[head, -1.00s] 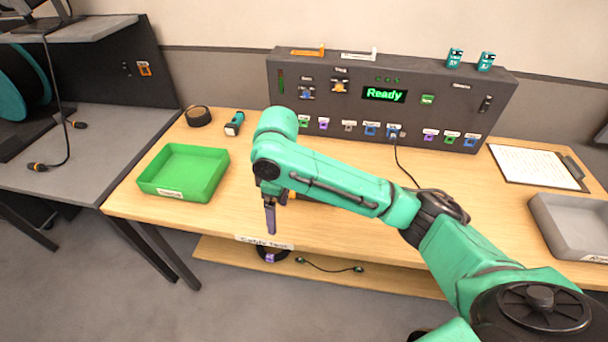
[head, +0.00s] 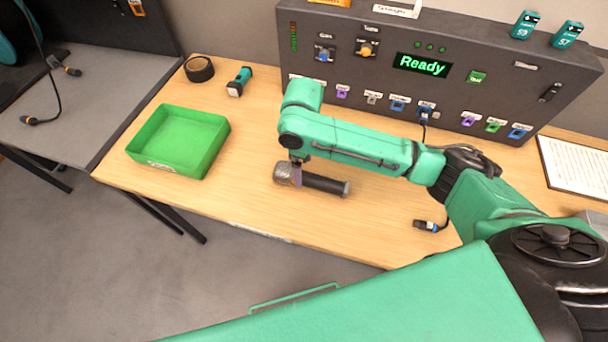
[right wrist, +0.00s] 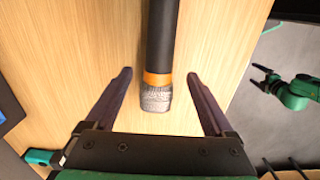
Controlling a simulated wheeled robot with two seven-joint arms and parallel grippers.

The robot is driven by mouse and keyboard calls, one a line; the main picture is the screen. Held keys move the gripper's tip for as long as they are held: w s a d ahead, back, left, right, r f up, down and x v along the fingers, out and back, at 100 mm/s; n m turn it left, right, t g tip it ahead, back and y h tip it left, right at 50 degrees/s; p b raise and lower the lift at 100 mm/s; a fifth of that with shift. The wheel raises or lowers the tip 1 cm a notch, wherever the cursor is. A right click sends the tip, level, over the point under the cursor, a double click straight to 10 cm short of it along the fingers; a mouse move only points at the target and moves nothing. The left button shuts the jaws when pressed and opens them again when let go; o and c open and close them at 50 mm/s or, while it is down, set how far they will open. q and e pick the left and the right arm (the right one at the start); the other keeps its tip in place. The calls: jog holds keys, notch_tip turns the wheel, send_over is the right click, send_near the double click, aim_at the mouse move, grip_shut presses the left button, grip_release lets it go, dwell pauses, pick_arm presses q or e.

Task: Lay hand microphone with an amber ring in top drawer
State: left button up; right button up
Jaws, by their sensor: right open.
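The hand microphone (head: 326,184) lies on the wooden table, with its dark handle pointing right and its grey mesh head at the left. In the right wrist view its amber ring (right wrist: 157,79) shows between the black handle and the mesh head. My right gripper (head: 296,180) is over the head end. Its fingers (right wrist: 163,75) are open, one on each side of the microphone with gaps between. My left gripper (right wrist: 259,77) shows small at the right of the right wrist view, its fingers apart and empty. I see no drawer that I can make out.
A green tray (head: 180,142) stands left of the microphone. A tape roll (head: 199,69) and a teal torch (head: 239,82) lie behind it. A dark control panel (head: 440,70) spans the back. A cable plug (head: 428,225) lies to the right. The table's front left is clear.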

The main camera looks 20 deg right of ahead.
aim_at(304, 174)
notch_tip(304, 174, down, 5)
jog(key=shift+d+r+p, duration=0.15)
jog(key=shift+p, duration=0.25)
jog(key=shift+f, duration=0.3)
grip_shut()
pick_arm(q)
jog(key=shift+w+d+r, duration=0.4)
jog(key=shift+w+r, duration=0.05)
jog(key=shift+w, duration=0.25)
pick_arm(e)
jog(key=shift+w+r, duration=0.1)
